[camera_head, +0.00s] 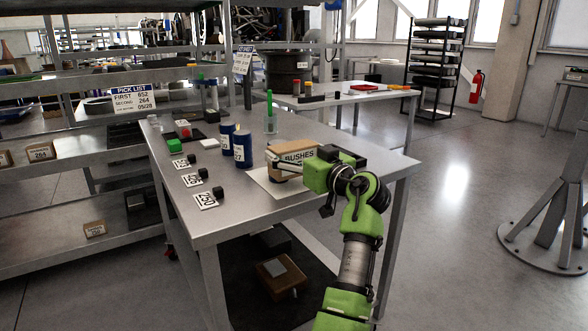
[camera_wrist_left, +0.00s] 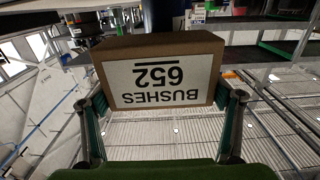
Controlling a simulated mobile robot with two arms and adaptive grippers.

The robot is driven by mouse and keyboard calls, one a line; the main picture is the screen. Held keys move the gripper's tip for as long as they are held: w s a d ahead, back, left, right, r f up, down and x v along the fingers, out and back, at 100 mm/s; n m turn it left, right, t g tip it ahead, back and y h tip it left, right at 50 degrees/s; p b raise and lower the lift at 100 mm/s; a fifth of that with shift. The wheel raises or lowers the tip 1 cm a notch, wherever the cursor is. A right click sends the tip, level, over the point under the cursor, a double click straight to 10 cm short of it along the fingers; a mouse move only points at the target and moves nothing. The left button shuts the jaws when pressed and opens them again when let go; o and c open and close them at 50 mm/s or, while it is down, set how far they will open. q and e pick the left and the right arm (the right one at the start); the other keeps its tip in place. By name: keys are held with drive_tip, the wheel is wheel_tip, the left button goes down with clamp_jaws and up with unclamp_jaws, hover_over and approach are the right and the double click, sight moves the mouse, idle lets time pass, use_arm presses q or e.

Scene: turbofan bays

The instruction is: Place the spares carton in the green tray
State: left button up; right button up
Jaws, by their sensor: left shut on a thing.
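The brown carton (camera_head: 290,147) has a white label reading BUSHES, and in the left wrist view the carton (camera_wrist_left: 160,75) shows BUSHES 652 upside down. My left gripper (camera_head: 288,170) is at the carton, over the near right part of the steel table. In the left wrist view its two fingers (camera_wrist_left: 162,110) are on either side of the carton, shut on it. I cannot tell from the head view whether the carton touches the table. I cannot make out the green tray with certainty; a green strip (camera_wrist_left: 277,50) shows at the upper right of the wrist view. My right gripper is not in view.
A white sheet (camera_head: 275,188) lies by the carton.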

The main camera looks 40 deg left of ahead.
use_arm(q)
drive_tip(key=shift+f, duration=1.8)
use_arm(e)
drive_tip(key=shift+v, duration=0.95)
use_arm(q)
drive_tip(key=shift+f+b, duration=0.1)
drive_tip(key=shift+b, duration=0.25)
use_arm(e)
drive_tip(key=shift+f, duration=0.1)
use_arm(q)
drive_tip(key=o, duration=1.4)
